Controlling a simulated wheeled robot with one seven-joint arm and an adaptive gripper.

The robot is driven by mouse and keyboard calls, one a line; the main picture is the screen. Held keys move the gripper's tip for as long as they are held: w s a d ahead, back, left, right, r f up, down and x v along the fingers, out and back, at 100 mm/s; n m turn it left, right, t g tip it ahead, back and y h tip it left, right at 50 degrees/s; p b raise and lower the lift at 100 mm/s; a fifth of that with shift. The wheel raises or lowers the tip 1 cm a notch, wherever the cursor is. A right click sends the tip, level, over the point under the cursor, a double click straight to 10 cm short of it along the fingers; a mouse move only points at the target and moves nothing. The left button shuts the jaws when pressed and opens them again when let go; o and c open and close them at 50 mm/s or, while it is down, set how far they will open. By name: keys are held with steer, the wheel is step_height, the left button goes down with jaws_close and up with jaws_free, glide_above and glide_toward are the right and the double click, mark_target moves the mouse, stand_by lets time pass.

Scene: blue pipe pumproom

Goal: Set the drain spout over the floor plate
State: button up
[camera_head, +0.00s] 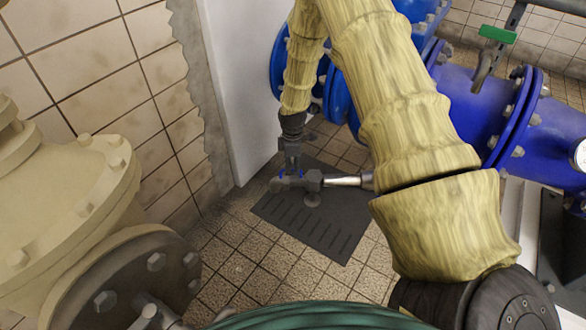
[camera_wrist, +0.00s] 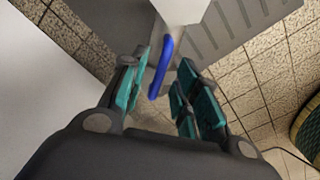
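The grey metal drain spout (camera_head: 313,182) is low in the head view, on a shiny pipe coming from the right. Its short outlet points down over the dark slotted floor plate (camera_head: 340,228), which lies flat on the tiles. A blue lever (camera_wrist: 161,67) shows in the wrist view below a pale grey part of the fitting (camera_wrist: 181,9). My gripper (camera_head: 289,172) points down at the spout's left end. In the wrist view its teal-padded fingers (camera_wrist: 160,88) stand apart, with the lever between them, closer to the left finger. The spout is partly hidden there.
A cream flanged valve body (camera_head: 70,220) fills the left foreground. A white panel (camera_head: 240,80) rises behind my gripper. Bare floor tiles (camera_head: 240,268) lie in front of the plate.

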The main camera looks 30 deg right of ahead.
steer(key=shift+f, duration=0.2)
jaws_close()
steer(key=shift+d, duration=0.1)
